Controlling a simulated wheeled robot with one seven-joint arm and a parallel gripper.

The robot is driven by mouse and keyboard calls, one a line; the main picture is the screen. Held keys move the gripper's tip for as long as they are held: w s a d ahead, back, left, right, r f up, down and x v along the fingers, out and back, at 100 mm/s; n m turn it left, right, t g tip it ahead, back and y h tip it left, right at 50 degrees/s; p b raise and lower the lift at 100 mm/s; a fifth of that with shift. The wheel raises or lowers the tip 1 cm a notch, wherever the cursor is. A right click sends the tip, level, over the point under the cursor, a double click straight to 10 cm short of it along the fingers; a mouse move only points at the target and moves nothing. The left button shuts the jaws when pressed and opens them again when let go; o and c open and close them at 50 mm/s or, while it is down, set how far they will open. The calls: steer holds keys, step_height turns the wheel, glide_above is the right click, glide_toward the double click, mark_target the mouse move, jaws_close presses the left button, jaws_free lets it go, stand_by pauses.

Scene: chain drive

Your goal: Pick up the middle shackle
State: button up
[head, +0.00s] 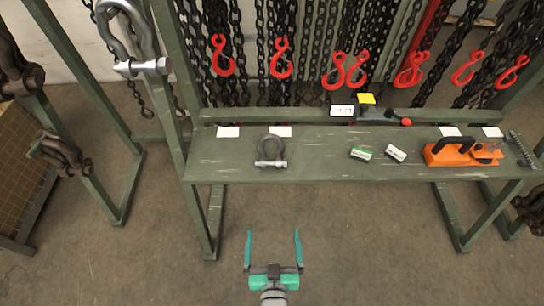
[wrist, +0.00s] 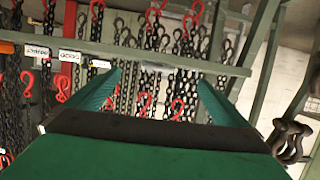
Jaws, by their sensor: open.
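A grey bow shackle (head: 271,150) with a bright pin lies on the left part of the green bench, its pin toward the front edge. A large galvanised shackle (head: 132,40) hangs on the left post. Rusty brown shackles hang on the frame at far left (head: 62,155) and at the right edge (head: 530,204). My gripper (head: 273,237) is open and empty, in front of the bench and below the bench shackle in the head view. In the wrist view its green fingers (wrist: 158,88) are spread with nothing between them. A brown shackle (wrist: 288,138) shows there at right.
The green bench (head: 320,165) also carries an orange tool (head: 462,153), two small boxes (head: 378,153) and white labels. Black chains with red hooks (head: 282,60) hang behind it. Bare bench lies on both sides of the bench shackle. The floor (head: 350,240) before it is clear.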

steer(key=w, duration=1)
glide_toward(271, 162)
steer(key=w, duration=0.2)
steer(key=shift+g, duration=0.4)
steer(key=x, duration=1)
steer(key=shift+w+f, duration=0.1)
steer(key=shift+f, duration=0.25)
steer(key=c, duration=1.2)
steer(key=shift+r, duration=0.2)
steer(key=shift+c, duration=1.4)
steer(key=shift+r, duration=0.1)
